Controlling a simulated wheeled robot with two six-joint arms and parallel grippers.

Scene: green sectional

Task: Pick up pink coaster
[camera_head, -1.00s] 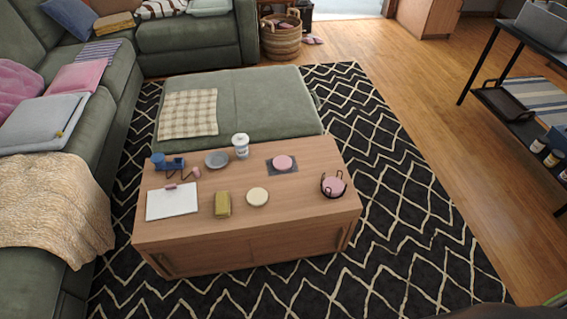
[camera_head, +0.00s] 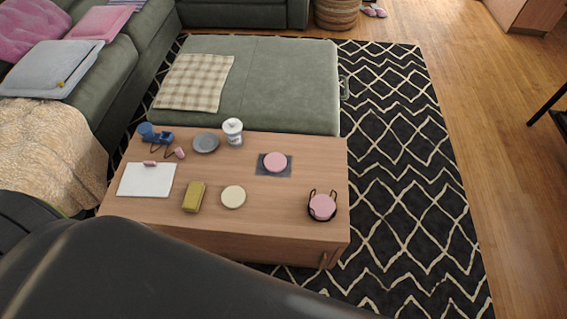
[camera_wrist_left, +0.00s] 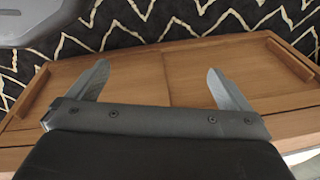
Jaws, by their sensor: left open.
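A round pink coaster (camera_head: 275,161) lies on a dark grey square on the wooden coffee table (camera_head: 290,218). Another pink round piece (camera_head: 322,206) sits in a black wire holder (camera_head: 334,212) near the table's right end. My left arm crosses the bottom of the head view, and its gripper is outside that picture. In the left wrist view my left gripper (camera_wrist_left: 158,85) is open and empty, its fingers spread in front of the table's wooden side (camera_wrist_left: 155,70). No coaster shows in the wrist view. My right gripper is in neither view.
On the table stand a white lidded jar (camera_head: 233,131), a grey dish (camera_head: 206,143), a cream disc (camera_head: 233,197), a yellow-green block (camera_head: 194,197), a white board (camera_head: 146,180) and a blue object (camera_head: 157,136). A green ottoman (camera_head: 280,80) adjoins the back. Patterned rug lies right.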

